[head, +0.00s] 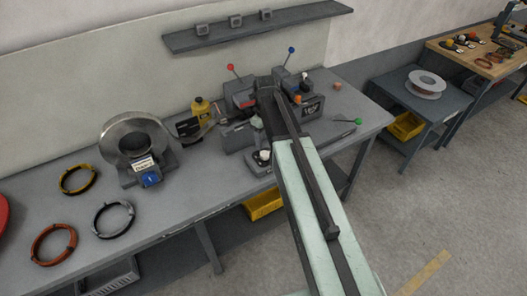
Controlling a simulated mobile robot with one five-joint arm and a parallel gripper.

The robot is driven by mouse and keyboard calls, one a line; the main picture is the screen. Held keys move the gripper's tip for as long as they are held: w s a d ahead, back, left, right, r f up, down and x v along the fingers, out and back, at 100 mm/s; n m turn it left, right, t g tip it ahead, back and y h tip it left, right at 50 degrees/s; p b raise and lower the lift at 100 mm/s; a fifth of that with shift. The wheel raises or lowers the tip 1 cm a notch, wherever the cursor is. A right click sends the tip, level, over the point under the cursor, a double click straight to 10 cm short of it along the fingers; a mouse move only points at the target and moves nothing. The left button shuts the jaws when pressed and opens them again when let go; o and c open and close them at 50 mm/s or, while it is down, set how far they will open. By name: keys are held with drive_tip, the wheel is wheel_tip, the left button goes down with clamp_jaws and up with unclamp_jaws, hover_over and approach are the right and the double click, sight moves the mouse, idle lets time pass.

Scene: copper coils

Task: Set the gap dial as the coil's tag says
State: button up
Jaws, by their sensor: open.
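A large grey coil (117,126) stands upright on the bench at the left, with a small white tag (143,163) at its lower front. The tag's writing is too small to read. A blue knob (151,179) sits just below the tag. A grey machine (240,135) stands in the middle of the bench. It has levers with red, blue and green balls and a small label with unreadable marks. I cannot make out which part is the gap dial or its setting. My gripper (267,100) is over the machine, open, its fingertips partly lost against dark parts.
My arm hides part of the machine and the bench's front edge. Yellow (77,179), grey (113,219) and orange (53,245) wire rings lie at the left. A yellow bottle (200,107) stands between coil and machine. A shelf (260,27) hangs above; a side table (400,95) stands right.

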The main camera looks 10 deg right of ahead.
sight(265, 154)
wheel_tip(265, 154, down, 8)
drive_tip(key=b, duration=0.8)
drive_tip(key=shift+r, duration=0.1)
